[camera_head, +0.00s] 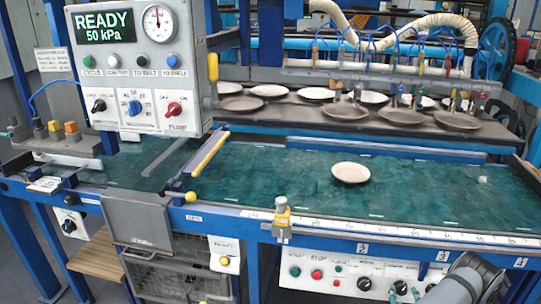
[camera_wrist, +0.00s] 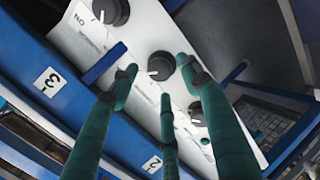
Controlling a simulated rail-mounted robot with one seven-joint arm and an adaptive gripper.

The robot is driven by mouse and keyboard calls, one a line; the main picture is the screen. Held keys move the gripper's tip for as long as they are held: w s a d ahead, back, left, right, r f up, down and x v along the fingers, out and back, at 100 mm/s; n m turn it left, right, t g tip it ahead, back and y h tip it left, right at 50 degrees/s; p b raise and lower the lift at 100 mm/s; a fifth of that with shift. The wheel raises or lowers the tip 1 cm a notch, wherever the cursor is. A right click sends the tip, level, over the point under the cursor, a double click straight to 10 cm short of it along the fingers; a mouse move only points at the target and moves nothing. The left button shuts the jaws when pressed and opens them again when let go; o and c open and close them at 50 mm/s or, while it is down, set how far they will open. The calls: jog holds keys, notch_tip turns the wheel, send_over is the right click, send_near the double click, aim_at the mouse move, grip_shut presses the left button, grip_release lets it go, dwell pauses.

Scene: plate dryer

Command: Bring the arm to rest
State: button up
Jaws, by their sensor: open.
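In the wrist view my gripper (camera_wrist: 160,78) has its teal-green fingers spread apart with nothing between them. It faces the white control panel (camera_wrist: 105,50) with black knobs (camera_wrist: 160,66) on the front of the blue frame; I cannot tell how far the fingertips are from it. In the head view a rounded grey part of my arm shows at the lower right, in front of the frame. The gripper itself is not clear there.
A pale plate (camera_head: 350,172) lies on the green belt (camera_head: 270,185). Several plates stand on the dark rear shelf (camera_head: 290,112) under a hose-fed row of nozzles. A pressure box (camera_head: 135,60) reading READY 50 kPa hangs at left.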

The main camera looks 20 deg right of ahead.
aim_at(402, 292)
jog(key=shift+x, duration=1.45)
jog(key=v, duration=1.2)
jog(key=x, duration=1.2)
jog(key=shift+w+f, duration=0.1)
jog(key=shift+f, duration=0.05)
jog(key=n+t+b, duration=0.1)
jog(key=n+b, duration=0.2)
jog(key=n, duration=0.2)
jog(key=shift+f+n+y, duration=0.1)
jog(key=shift+n+y, duration=0.3)
jog(key=n+b, duration=0.2)
jog(key=n, duration=0.1)
jog(key=shift+s+d+t, duration=0.1)
jog(key=shift+s+t, duration=0.1)
jog(key=shift+t, duration=0.2)
jog(key=n+y+b, duration=0.1)
jog(key=n, duration=0.3)
jog(key=shift+b, duration=0.35)
jog(key=shift+s+a+r+n, duration=0.15)
jog(key=shift+s+a+r, duration=0.2)
jog(key=shift+s, duration=0.15)
jog(key=shift+s+a+r+n, duration=0.15)
jog(key=shift+s+a+r, duration=0.1)
jog(key=shift+s+r, duration=0.15)
